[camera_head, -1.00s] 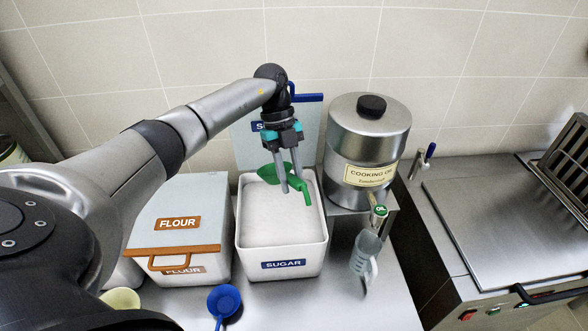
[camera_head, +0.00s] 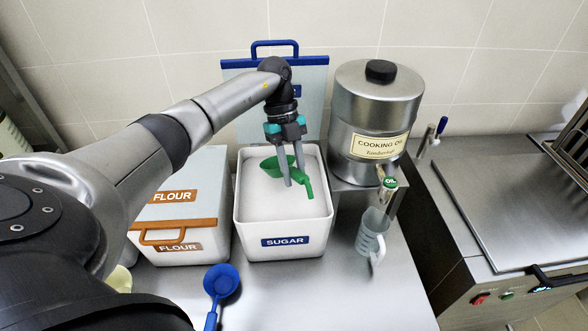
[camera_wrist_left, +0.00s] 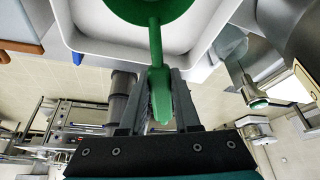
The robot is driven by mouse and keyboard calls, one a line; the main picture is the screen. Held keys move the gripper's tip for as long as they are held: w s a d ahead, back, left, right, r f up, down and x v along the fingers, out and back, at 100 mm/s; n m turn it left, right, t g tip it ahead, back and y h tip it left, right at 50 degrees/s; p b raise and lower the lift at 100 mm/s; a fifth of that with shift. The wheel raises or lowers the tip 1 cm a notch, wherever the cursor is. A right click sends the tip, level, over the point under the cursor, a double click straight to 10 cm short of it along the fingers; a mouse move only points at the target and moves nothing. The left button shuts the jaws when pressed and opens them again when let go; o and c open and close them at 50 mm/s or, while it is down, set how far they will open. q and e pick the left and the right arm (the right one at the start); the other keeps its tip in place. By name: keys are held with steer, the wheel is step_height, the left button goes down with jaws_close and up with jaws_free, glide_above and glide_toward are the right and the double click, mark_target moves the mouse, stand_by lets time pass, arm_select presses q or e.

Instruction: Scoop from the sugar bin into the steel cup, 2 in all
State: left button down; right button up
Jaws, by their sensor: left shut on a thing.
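The open white sugar bin (camera_head: 284,220), labelled SUGAR, stands at the centre of the head view, full of white sugar (camera_head: 262,195). My left gripper (camera_head: 298,182) points down over it, shut on the handle of a green scoop (camera_head: 270,165). The scoop also shows in the wrist view (camera_wrist_left: 156,50), its bowl cut off at the top edge. Its bowl is over or at the sugar; I cannot tell whether it touches or how much it holds. I see no steel cup. My right gripper is not in view.
A closed FLOUR bin (camera_head: 185,200) stands close on the left. A COOKING OIL drum (camera_head: 375,120) is at the right, with a clear jug (camera_head: 371,232) below its tap. A blue ladle (camera_head: 221,282) lies in front. The sugar lid (camera_head: 312,75) stands up behind.

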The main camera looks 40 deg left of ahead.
mark_target(299, 173)
arm_select(q)
step_height(299, 173, down, 7)
steer(key=b, duration=0.4)
steer(key=shift+r, duration=0.2)
steer(key=shift+r, duration=0.1)
stand_by(1.4)
steer(key=shift+r, duration=7)
steer(key=shift+s+d+f+t+y, duration=0.15)
steer(key=shift+d+f+t+y, duration=0.2)
steer(key=shift+f+y, duration=0.35)
steer(key=shift+s+d+f+t+y, duration=0.15)
steer(key=shift+d+f+t+y, duration=0.2)
steer(key=shift+f+y, duration=0.35)
steer(key=shift+s+d+f+t+y, duration=0.2)
steer(key=shift+f+t+y, duration=0.2)
steer(key=shift+f+y, duration=0.25)
